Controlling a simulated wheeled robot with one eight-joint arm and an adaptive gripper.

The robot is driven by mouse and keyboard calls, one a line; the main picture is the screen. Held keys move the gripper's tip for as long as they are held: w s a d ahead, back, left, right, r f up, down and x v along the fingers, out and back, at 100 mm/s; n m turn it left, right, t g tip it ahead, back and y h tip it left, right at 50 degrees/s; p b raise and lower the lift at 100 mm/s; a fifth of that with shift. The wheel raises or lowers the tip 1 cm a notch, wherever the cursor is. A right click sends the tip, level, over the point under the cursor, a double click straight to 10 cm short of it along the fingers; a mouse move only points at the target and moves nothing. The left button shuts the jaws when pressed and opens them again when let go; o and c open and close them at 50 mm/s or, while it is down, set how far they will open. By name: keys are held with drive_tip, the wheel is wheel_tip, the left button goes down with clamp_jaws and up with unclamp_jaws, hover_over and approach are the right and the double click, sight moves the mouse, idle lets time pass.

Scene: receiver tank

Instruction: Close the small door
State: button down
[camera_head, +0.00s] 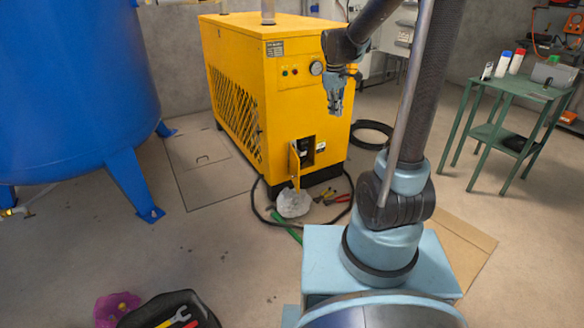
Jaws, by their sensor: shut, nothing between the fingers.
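The small door (295,165) is a narrow yellow panel low on the front of the yellow machine (290,110). It stands open, swung out to the left of a dark opening (307,150) with small fittings inside. My gripper (335,112) hangs from my arm in front of the machine's upper front, above and to the right of the door. Its fingers point down, are shut and hold nothing. It looks apart from the door.
A whitish rag or lump (293,204), pliers (330,195) and a dark hose (258,205) lie on the floor below the door. A blue tank (75,80) stands left. A green table (520,88) stands right. A black tool tray (170,304) lies front left.

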drive_tip(key=w+a+f+n+h, duration=0.1)
drive_tip(key=w+a+f+n, duration=0.7)
drive_tip(key=w+a+f, duration=1.2)
drive_tip(key=w+a+f+n, duration=0.1)
drive_tip(key=a+f+n, duration=0.25)
drive_tip(key=f, duration=0.85)
drive_tip(key=w+d+f, duration=0.2)
drive_tip(key=d+f, duration=0.3)
drive_tip(key=f, duration=0.5)
drive_tip(key=shift+d+h, duration=0.25)
drive_tip(key=shift+h, duration=0.05)
